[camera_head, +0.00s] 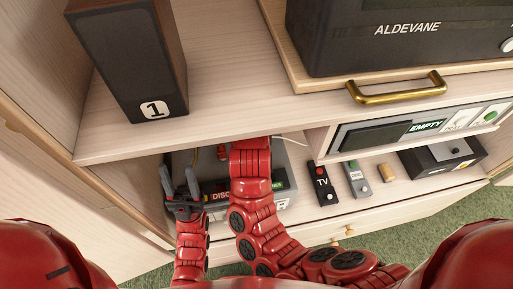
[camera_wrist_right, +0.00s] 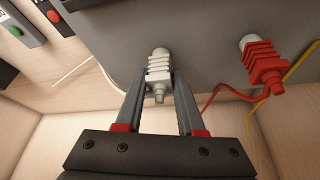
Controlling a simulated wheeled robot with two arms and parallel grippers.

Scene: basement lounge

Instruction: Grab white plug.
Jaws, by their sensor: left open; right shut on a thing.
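The white plug (camera_wrist_right: 160,70) has a ribbed body and sits at a round jack on the grey face of a device (camera_wrist_right: 205,50) in the right wrist view. My right gripper (camera_wrist_right: 160,78) is shut on it, one finger on each side. In the head view my red right arm reaches into the shelf and hides that gripper and the plug. My left gripper (camera_head: 181,190) is open and empty, upright at the left front of the grey device (camera_head: 273,160) marked DISC.
A red ribbed plug (camera_wrist_right: 263,62) with red wire is right of the white one. A TV remote (camera_head: 321,184), a grey remote (camera_head: 355,179), a small cylinder (camera_head: 386,172) and a black box (camera_head: 442,158) lie to the right. The upper shelf (camera_head: 230,90) overhangs my right arm.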

